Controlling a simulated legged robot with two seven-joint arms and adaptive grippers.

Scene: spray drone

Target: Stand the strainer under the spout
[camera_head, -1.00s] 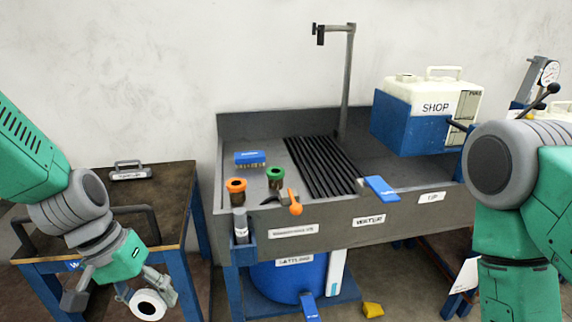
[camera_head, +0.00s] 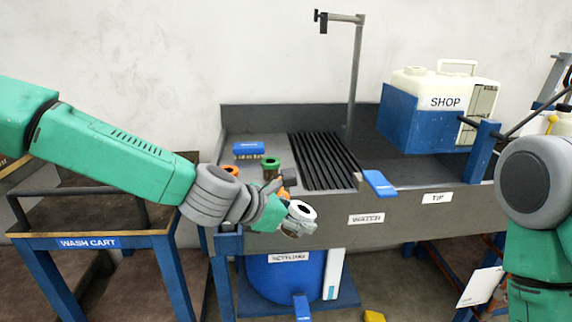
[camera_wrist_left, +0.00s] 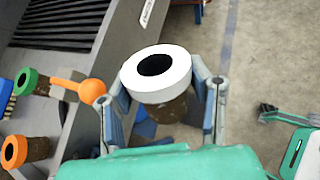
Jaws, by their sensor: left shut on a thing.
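The strainer, a white ring (camera_head: 301,210) with a dark hole and brown mesh below, is held by my left gripper (camera_head: 298,226) in front of the sink's front wall. In the left wrist view the strainer's white rim (camera_wrist_left: 158,66) sits between the two fingers, mesh side down. A tall grey post (camera_head: 356,80) with a bent top arm stands at the back of the sink; I cannot tell whether it is the spout. My right gripper is out of view; only part of that arm shows at the right.
A green-rimmed cup (camera_head: 271,163) and an orange-rimmed cup (camera_head: 231,171) stand in the sink (camera_head: 345,236), near a blue box (camera_head: 249,150) and black ribs (camera_head: 324,162). A blue paddle (camera_head: 380,184) lies over the front edge.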

